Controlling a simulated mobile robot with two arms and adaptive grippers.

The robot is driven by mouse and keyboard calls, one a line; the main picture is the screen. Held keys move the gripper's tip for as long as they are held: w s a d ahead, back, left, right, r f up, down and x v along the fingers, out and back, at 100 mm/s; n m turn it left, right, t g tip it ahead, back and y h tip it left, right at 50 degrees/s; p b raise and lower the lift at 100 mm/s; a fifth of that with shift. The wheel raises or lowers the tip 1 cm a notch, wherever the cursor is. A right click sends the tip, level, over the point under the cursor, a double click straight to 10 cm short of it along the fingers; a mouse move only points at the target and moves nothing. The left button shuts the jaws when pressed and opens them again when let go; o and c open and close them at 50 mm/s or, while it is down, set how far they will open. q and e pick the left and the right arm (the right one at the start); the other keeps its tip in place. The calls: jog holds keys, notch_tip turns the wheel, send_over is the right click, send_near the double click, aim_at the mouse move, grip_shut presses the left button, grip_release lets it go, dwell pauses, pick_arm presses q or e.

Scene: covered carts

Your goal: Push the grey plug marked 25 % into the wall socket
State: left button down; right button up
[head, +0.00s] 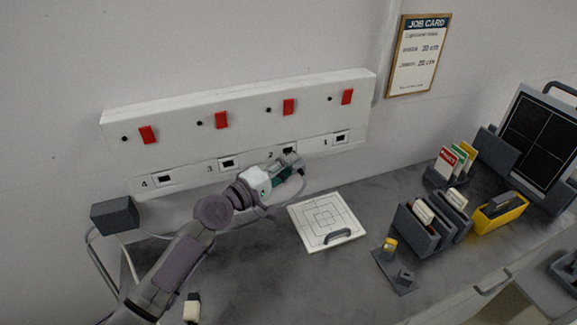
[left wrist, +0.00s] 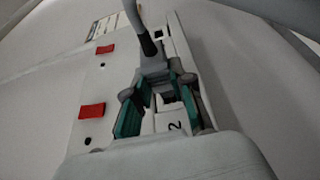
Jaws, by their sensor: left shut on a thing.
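The white wall socket strip (head: 250,156) carries numbered outlets 4, 3, 2 and 1 from left to right. My left gripper (head: 285,174) is at outlet 2 (head: 289,150), its teal fingers shut on the grey plug (head: 292,161). In the left wrist view, the plug (left wrist: 154,68) sits between the teal fingers (left wrist: 158,100), with its dark cable sleeve (left wrist: 148,43) rising from it. The number 2 (left wrist: 175,126) shows beside the fingers. The plug partly covers outlet 2; I cannot tell whether it touches the wall. No marking on the plug is readable. My right gripper is out of view.
Red switches (head: 221,120) line the panel above the outlets. A grey box (head: 115,214) with a cable stands at left. On the bench lie a white board with a handle (head: 326,219), card holders (head: 420,226) and a yellow tray (head: 500,212). A job card (head: 418,56) hangs above.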

pick_arm(q)
jog(key=shift+w+a, duration=0.1)
jog(key=shift+w, duration=0.1)
jog(key=shift+w+b, duration=0.1)
jog(key=shift+b, duration=0.25)
jog(key=shift+w+a, duration=0.15)
jog(key=shift+w, duration=0.15)
jog(key=shift+w+a+b, duration=0.25)
jog(key=shift+w+b, duration=0.3)
jog(key=shift+b, duration=0.3)
jog(key=shift+w+a+b, duration=0.15)
jog(key=shift+w+b, duration=0.25)
jog(key=shift+r, duration=0.1)
jog(key=c, duration=0.9)
grip_release()
jog(key=shift+w, duration=0.1)
jog(key=shift+a, duration=0.1)
